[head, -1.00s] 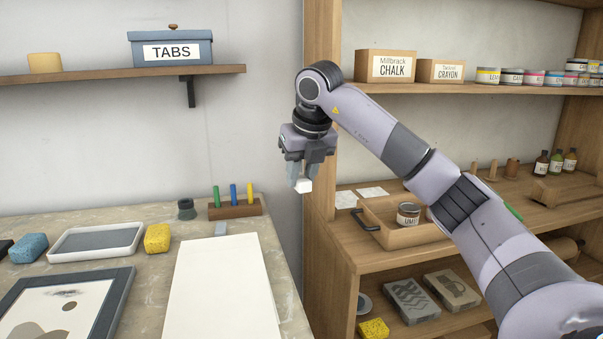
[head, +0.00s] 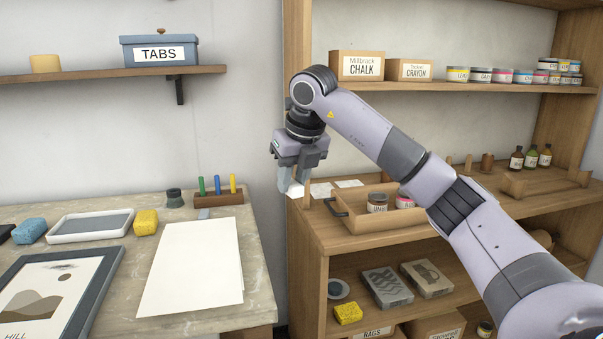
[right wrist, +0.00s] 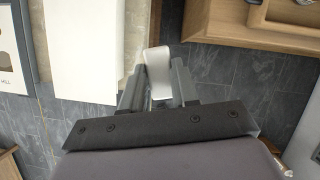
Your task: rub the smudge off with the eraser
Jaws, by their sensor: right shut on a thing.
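My right gripper (head: 291,186) is shut on a white block, the eraser (head: 295,190), and holds it in the air in front of the shelf unit's edge, right of the worktable. In the right wrist view the eraser (right wrist: 159,72) sits between the two fingers (right wrist: 158,90). A dark smudge (head: 62,266) shows near the top of a framed print (head: 45,292) with brown hills and a small sun, at the lower left of the table. The eraser is well away from the print. My left gripper is not in view.
White paper sheets (head: 193,268) lie on the table (head: 140,258) between print and gripper. The shelf unit (head: 303,215) stands right, with a wooden tray (head: 357,239).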

